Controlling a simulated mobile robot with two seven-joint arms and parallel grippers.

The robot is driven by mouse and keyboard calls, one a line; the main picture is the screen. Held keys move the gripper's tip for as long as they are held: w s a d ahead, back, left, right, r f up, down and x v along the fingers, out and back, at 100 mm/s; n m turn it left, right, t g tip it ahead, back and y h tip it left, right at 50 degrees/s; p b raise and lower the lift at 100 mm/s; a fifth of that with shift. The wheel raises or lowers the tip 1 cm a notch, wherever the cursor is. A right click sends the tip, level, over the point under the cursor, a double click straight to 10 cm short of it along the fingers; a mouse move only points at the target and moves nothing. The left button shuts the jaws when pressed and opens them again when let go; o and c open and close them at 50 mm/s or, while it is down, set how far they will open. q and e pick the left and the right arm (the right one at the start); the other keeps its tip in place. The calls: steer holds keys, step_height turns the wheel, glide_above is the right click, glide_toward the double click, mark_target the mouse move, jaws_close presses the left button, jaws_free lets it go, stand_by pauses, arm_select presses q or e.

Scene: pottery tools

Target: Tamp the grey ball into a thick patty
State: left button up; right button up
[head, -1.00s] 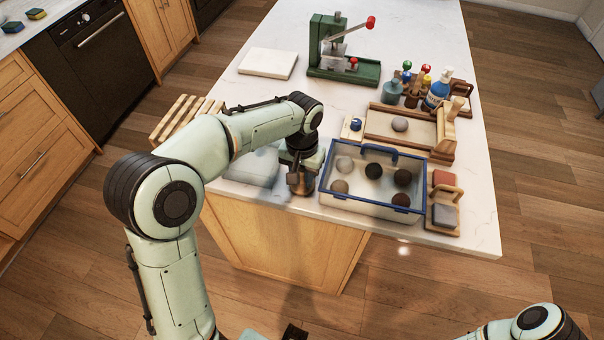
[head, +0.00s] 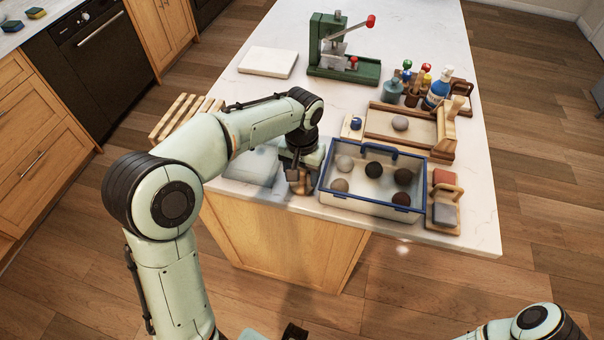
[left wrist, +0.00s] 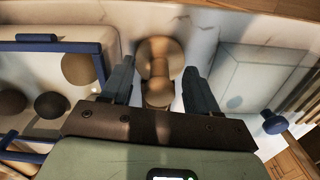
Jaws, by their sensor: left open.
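A grey ball (head: 400,123) rests in a shallow wooden-framed tray (head: 372,132) at the middle right of the counter. A brown wooden tamper with a round disc and a knobbed handle (left wrist: 158,58) stands on the counter in the left wrist view, left of the blue-rimmed bin in the head view. My left gripper (head: 293,178) is over it. In the left wrist view the open gripper's fingers (left wrist: 160,78) are on either side of the tamper handle, with gaps showing. My right gripper is out of view; only part of its arm shows at lower right.
The blue-rimmed clear bin (head: 372,209) holds several pale and dark balls. A clear lidded box (head: 250,167) lies left of my gripper. A green press (head: 343,70), bottles (head: 437,95) and a small wooden caddy (head: 443,220) stand around.

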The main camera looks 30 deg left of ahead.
arm_select(q)
step_height(320, 180, up, 12)
steer(key=p, duration=0.2)
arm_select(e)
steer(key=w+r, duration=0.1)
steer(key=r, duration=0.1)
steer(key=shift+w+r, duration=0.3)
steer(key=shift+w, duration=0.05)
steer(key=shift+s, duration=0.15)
